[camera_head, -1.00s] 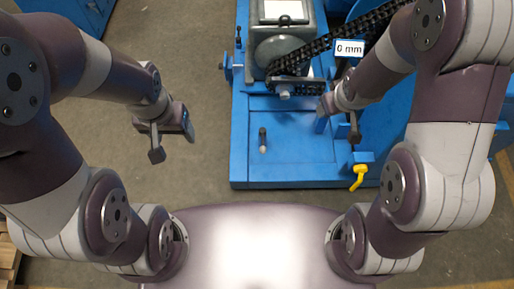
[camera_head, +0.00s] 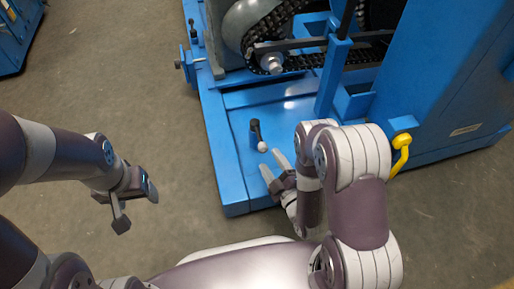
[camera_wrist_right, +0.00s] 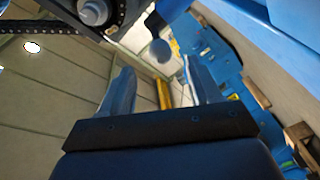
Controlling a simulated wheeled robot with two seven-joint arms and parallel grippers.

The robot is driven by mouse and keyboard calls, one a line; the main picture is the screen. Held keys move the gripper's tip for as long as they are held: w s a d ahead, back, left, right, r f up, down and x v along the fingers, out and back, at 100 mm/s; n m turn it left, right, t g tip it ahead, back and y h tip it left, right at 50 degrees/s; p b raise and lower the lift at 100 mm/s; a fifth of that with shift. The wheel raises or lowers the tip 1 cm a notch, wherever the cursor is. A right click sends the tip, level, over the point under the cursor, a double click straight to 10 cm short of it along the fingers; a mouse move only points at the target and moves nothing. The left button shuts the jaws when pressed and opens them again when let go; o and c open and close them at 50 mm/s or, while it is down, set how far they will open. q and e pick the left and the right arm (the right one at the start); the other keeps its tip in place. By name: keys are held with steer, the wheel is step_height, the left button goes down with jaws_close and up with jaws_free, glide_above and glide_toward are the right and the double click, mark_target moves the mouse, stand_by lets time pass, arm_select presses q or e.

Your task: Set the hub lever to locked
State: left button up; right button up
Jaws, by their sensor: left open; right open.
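A small lever with a black post and a pale ball knob (camera_head: 262,146) stands on the blue base plate of the chain drive. Its knob shows as a grey ball in the right wrist view (camera_wrist_right: 160,50), beyond and between the fingertips. My right gripper (camera_head: 273,165) is open just in front of the knob and appears apart from it. A yellow curved handle (camera_head: 401,152) is on the blue housing to the right. I cannot tell from any label which one is the hub lever. My left gripper (camera_head: 137,206) is open and empty over the floor.
The chain (camera_head: 268,45) and its sprocket are behind the lever. A blue upright post (camera_head: 333,75) and the tall blue housing (camera_head: 445,75) stand to the right of it. The concrete floor (camera_head: 130,90) on the left is clear.

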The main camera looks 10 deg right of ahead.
mark_target(260, 143)
steer(key=b+x, duration=0.3)
steer(key=x, duration=0.5)
steer(key=shift+f, duration=0.15)
steer(key=shift+w+a, duration=0.1)
steer(key=shift+w, duration=0.25)
jaws_close()
steer(key=shift+a, duration=0.1)
